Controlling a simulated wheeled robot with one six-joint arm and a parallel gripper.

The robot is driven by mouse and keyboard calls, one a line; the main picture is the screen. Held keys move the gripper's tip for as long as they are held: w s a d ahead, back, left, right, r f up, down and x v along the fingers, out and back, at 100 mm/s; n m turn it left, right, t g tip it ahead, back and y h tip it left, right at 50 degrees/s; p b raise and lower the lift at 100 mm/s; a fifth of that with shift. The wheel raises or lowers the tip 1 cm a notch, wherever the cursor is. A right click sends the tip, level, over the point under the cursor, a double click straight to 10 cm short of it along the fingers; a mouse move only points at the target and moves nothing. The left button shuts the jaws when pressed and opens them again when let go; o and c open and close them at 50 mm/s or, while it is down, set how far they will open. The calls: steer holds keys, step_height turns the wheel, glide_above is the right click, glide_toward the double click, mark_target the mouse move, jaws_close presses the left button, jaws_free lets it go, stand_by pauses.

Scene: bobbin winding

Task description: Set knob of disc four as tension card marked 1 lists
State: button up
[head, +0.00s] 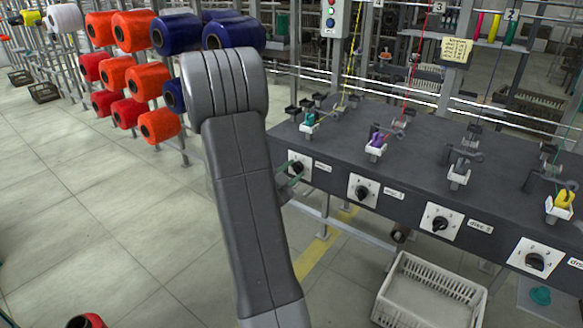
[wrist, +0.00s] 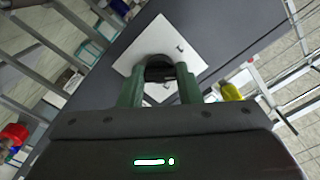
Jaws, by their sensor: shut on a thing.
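My gripper (head: 294,172) is at the leftmost dial on the front of the dark machine table (head: 400,160). In the wrist view, its green fingers (wrist: 160,88) are closed on the sides of a black knob (wrist: 160,68) on a white square plate (wrist: 190,45). The knob's pointer and much of its scale are hidden. Further dials to the right have black knobs: one (head: 362,190), another (head: 440,222) and one at far right (head: 535,261). The disc labels beside the plates are too small to read surely. A pale yellow card (head: 456,48) with small writing hangs at the back; its text is unreadable.
A white crate (head: 430,290) stands on the floor below the table. Tension posts with coloured threads stand on the tabletop. Orange, red and blue yarn cones (head: 145,80) fill a rack at left. Number tags (head: 438,7) hang at the back. The floor at left is mostly clear.

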steer(key=n+p, duration=0.3)
steer(key=n, duration=0.2)
steer(key=shift+n+p, duration=0.7)
steer(key=shift+n, duration=0.7)
steer(key=shift+f, duration=0.1)
steer(key=o, duration=1)
steer(key=v, duration=1.4)
